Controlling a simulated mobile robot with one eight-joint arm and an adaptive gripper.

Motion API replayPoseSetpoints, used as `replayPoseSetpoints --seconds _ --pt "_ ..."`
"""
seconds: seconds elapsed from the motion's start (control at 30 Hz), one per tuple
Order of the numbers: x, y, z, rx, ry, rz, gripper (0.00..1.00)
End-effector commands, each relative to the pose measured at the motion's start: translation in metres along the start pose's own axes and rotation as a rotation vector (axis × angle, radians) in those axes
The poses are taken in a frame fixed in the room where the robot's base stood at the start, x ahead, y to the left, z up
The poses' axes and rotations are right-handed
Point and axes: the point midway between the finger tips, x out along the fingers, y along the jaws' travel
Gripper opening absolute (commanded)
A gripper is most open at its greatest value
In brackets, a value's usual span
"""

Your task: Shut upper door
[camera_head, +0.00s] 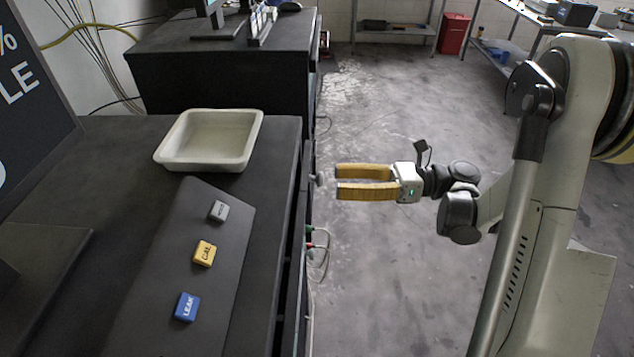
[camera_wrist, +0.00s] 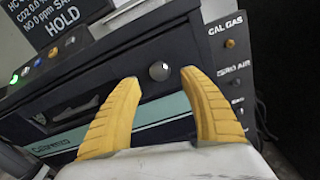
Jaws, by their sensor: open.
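The upper door (camera_wrist: 115,80) is the dark front panel in the wrist view, with a round grey knob (camera_wrist: 159,71) on it. In the head view the knob (camera_head: 319,179) sticks out from the cabinet's right side, and the door shows only as a thin edge. I cannot tell whether the door is fully closed or ajar. My gripper (camera_head: 338,181) is open and empty, its yellow fingers pointing left at the knob with a small gap. In the wrist view the knob appears between the fingertips (camera_wrist: 159,78), beyond them.
The cabinet top holds a pale tray (camera_head: 165,160) and grey, yellow and blue labelled blocks, the yellow one (camera_head: 204,253) in the middle. Cables (camera_head: 322,250) hang from the cabinet's side below the knob. A second dark cabinet (camera_head: 230,75) stands behind.

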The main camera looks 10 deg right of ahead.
Motion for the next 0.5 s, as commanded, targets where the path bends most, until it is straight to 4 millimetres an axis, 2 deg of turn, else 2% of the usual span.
replayPoseSetpoints --seconds 0.03,0.2,0.3,0.5 --pt "0.011 0.001 -0.002 0.0 0.001 0.004 0.52" --pt "0.036 0.0 -0.001 -0.001 0.001 0.001 0.52" --pt "0.044 0.0 -0.001 -0.001 0.001 0.0 0.52" --pt "0.048 0.0 0.0 -0.001 0.0 -0.002 0.52"
